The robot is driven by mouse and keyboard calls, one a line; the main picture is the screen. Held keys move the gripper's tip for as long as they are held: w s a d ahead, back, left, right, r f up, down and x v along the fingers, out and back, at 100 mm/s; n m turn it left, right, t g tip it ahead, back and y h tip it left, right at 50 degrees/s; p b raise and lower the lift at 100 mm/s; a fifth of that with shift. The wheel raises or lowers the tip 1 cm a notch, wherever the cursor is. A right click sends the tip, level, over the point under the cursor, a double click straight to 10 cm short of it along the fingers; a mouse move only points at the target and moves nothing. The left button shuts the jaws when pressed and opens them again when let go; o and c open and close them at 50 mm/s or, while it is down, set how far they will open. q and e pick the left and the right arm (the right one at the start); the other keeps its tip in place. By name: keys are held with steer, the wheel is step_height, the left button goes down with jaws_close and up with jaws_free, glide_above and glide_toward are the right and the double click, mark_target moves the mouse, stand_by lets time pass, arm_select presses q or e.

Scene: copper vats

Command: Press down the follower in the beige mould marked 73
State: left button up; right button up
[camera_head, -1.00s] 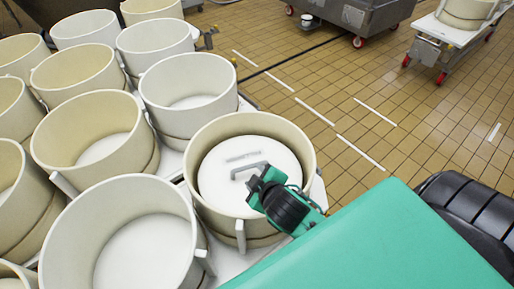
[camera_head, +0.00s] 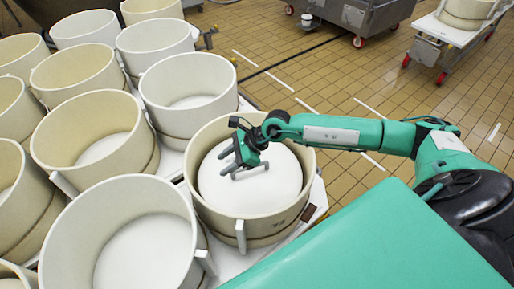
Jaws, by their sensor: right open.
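The beige mould marked 73 (camera_head: 276,226) stands at the near right corner of the group of moulds, with its mark on the outer wall. Its follower (camera_head: 240,198) is a round white disc lying inside, below the rim. A grey handle (camera_head: 236,175) on the follower shows partly; my gripper covers the rest. My right gripper (camera_head: 247,157) is open and empty, over the middle of the follower at the handle. I cannot tell whether it touches the handle. My left gripper is out of view.
A grey metal cart (camera_head: 372,14) and a wheeled trolley (camera_head: 449,33) stand at the back.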

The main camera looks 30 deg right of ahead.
mark_target(241, 171)
steer(key=w+d+f+n+h, duration=0.25)
steer(key=d+h, duration=0.25)
steer(key=d, duration=0.6)
steer(key=shift+m+g, duration=0.3)
steer(key=shift+m, duration=0.15)
steer(key=p+x, duration=0.1)
steer(key=x, duration=0.7)
steer(key=s+p+x, duration=0.1)
steer(key=x, duration=0.2)
steer(key=shift+w+a+f+p, duration=0.15)
steer(key=shift+a+f+p, duration=0.2)
steer(key=shift+f, duration=0.1)
steer(key=shift+x, duration=0.8)
jaws_close()
steer(key=shift+f, duration=0.15)
steer(key=shift+s+f, duration=0.2)
steer(key=shift+s, duration=0.1)
stand_by(0.7)
